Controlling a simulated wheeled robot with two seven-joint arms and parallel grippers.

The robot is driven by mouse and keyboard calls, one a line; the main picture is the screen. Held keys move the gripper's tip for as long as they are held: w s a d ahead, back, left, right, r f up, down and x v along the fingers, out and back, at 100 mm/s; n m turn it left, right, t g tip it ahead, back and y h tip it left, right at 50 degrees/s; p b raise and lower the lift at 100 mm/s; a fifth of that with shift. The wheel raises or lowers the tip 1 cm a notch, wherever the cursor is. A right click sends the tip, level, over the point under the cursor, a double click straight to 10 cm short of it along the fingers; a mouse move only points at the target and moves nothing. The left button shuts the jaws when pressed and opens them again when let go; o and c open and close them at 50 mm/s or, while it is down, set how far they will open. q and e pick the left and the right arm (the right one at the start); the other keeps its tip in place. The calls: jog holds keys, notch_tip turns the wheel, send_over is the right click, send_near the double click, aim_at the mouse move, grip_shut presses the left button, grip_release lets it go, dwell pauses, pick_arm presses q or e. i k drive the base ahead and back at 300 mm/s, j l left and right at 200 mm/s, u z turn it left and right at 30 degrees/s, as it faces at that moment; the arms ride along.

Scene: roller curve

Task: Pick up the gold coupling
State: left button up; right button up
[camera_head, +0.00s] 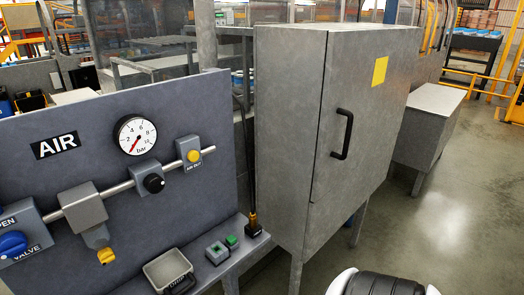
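A small gold coupling (253,221) stands upright in a black holder (254,231) on the narrow grey shelf, near the shelf's right end. A thin dark hose (249,165) rises above it along the cabinet's left side. A second, yellow-gold fitting (106,256) sits at the lower end of the grey unit (83,208) on the panel. Neither of my grippers is in view.
The AIR panel (205,118) carries a gauge (135,135), a pipe and knobs. A grey tray (168,270) and a small box with a green button (231,241) share the shelf (226,266). A tall grey cabinet (290,110) stands close to the coupling's right. Open floor (455,220) lies right.

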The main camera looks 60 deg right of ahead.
aim_at(252, 218)
jog(key=z, duration=1.7)
